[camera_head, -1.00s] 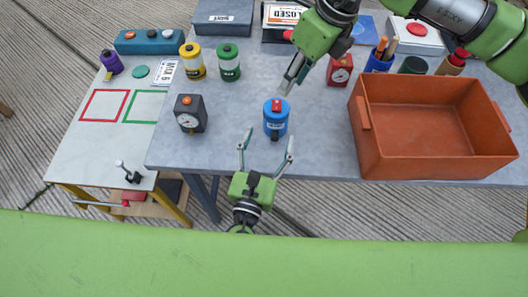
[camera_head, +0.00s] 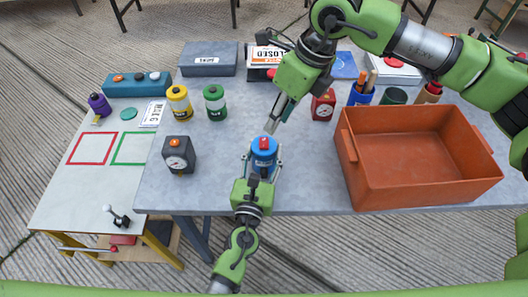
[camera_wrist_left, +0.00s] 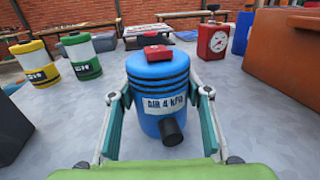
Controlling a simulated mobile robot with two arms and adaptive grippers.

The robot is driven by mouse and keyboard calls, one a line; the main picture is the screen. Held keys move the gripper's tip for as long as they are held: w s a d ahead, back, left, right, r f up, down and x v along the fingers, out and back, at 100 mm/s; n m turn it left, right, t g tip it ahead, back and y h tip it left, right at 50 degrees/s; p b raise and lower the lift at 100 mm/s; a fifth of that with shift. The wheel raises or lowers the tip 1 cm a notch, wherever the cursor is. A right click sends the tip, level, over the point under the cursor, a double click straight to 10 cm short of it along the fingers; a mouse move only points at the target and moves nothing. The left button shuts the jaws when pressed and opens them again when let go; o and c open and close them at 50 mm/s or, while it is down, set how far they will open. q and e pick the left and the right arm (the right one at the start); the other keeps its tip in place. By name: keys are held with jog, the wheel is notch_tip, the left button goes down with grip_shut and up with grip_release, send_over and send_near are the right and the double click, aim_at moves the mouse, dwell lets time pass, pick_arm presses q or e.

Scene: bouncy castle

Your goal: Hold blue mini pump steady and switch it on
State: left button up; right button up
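The blue mini pump (camera_head: 264,157) stands upright on the grey table, with a red switch (camera_head: 264,143) on its top. In the left wrist view the pump (camera_wrist_left: 158,75) shows an "AIR 4 kPa" label and a black nozzle facing me. My left gripper (camera_head: 264,160) has one finger on each side of the pump's body, and the fingertips appear to touch it. My right gripper (camera_head: 271,126) points down from above, its fingers together and empty, with the tips just behind and above the red switch in the head view. The right gripper is not in the left wrist view.
A black gauge box (camera_head: 179,155), yellow canister (camera_head: 178,103) and green canister (camera_head: 215,102) stand to the left. A red gauge box (camera_head: 323,105) stands behind right. A large orange bin (camera_head: 418,196) fills the table's right front.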

pick_arm(q)
jog(key=c, duration=0.6)
jog(key=shift+c, duration=0.6)
pick_arm(e)
grip_shut()
jog(key=w+d+r+m+g+y, duration=0.1)
jog(key=d+m+y, duration=0.1)
jog(key=m, duration=1.2)
jog(key=w+d+r+m+g+y, duration=0.1)
jog(key=d+m+y, duration=0.2)
jog(key=m, duration=1.2)
jog(key=shift+w+d+r+y, duration=0.3)
jog(key=shift+w+d+y, duration=0.1)
jog(key=shift+y, duration=0.1)
